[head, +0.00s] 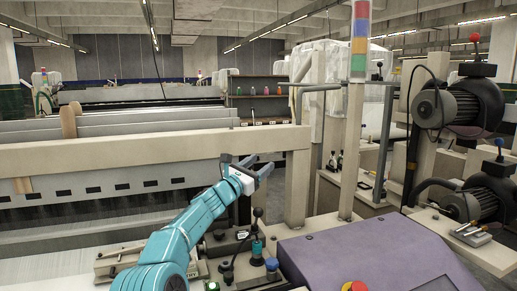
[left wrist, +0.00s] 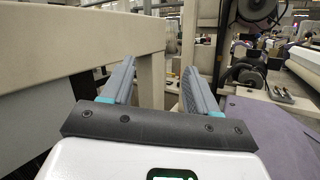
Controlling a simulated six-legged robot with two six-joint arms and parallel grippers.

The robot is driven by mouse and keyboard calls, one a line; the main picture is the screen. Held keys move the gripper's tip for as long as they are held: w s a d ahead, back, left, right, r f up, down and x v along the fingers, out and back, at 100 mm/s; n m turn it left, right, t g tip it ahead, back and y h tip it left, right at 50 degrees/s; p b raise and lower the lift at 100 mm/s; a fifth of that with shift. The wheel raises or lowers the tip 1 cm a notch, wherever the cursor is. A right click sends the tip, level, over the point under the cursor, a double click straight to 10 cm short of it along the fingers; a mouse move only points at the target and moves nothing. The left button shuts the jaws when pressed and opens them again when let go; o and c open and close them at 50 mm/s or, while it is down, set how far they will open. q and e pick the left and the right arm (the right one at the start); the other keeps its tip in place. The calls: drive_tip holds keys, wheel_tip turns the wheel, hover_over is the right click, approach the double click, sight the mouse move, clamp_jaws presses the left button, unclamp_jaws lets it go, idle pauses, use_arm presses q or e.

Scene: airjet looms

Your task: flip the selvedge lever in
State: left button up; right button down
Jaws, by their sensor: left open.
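My left gripper (head: 262,165) is open and empty, raised in front of the loom's beige beam. In the left wrist view its two ribbed fingers (left wrist: 158,72) stand apart with nothing between them. Below the gripper, a black-knobbed lever (head: 257,214) stands upright on the loom's control area, with a teal part at its base. Another small dark lever (head: 227,268) stands lower, close to my left forearm. I cannot tell from any label which is the selvedge lever. No lever shows clearly in the left wrist view. My right gripper is out of view.
The beige beam (head: 110,158) runs behind my left arm to a post (head: 297,185). A purple panel (head: 365,250) with red and yellow buttons lies right of the levers. Motors (head: 460,105) stand farther right. A blue button (head: 272,264) and a green one (head: 212,286) are near the levers.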

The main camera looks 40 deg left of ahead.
use_arm(q)
wheel_tip(320, 180, up, 4)
drive_tip(key=shift+r+p, duration=0.1)
drive_tip(key=shift+p, duration=0.55)
